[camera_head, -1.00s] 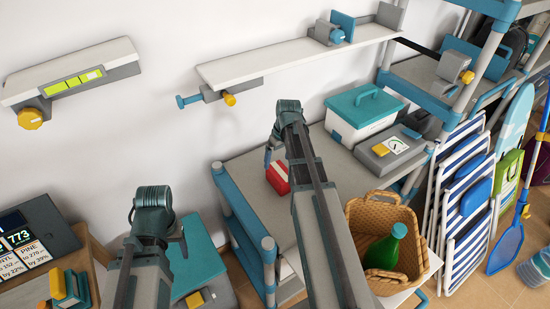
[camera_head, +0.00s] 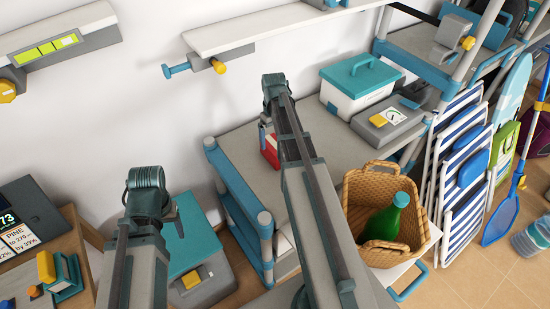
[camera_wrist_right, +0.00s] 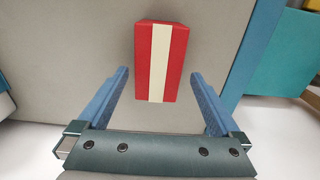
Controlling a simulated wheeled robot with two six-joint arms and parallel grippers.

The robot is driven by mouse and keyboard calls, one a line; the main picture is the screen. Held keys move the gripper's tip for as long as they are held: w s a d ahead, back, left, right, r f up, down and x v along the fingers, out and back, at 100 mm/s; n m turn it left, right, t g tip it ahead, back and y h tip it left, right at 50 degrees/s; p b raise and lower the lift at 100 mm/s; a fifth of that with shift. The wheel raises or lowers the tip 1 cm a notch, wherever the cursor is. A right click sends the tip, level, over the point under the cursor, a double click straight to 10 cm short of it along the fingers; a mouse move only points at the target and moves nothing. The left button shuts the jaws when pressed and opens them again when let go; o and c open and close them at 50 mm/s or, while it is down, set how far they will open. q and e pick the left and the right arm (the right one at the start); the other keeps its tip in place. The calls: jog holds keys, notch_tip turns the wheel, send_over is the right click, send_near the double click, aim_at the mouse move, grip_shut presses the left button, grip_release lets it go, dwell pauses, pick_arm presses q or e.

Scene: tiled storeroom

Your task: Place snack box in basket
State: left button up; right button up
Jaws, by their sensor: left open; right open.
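A red snack box with a cream stripe (camera_wrist_right: 160,62) lies on the grey shelf top (camera_wrist_right: 70,55). In the head view the box (camera_head: 270,150) is partly hidden behind my right arm. My right gripper (camera_wrist_right: 158,78) is open, its blue fingers on either side of the near part of the box, not touching it. In the head view my right gripper (camera_head: 264,128) is mostly hidden by its own wrist. The wicker basket (camera_head: 425,235) stands to the right and holds a green bottle (camera_head: 386,220). My left arm shows at lower left; its gripper fingers are hidden.
A white cooler with a teal lid (camera_head: 358,90) and a grey scale-like device (camera_head: 392,120) stand at the back of the shelf top. Folded striped chairs (camera_head: 462,180) lean at right. The shelf top between box and cooler is clear.

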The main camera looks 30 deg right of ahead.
aim_at(275, 145)
pick_arm(q)
jog(key=shift+f+b, duration=0.65)
jog(key=shift+f, duration=0.55)
pick_arm(e)
jog(key=shift+f, duration=1.15)
jog(key=shift+f, duration=0.1)
notch_tip(275, 145, down, 5)
jog(key=b, duration=0.5)
jog(key=shift+s+d+f, duration=0.1)
jog(key=shift+s+d, duration=0.05)
pick_arm(q)
notch_tip(275, 145, down, 5)
jog(key=shift+f, duration=0.1)
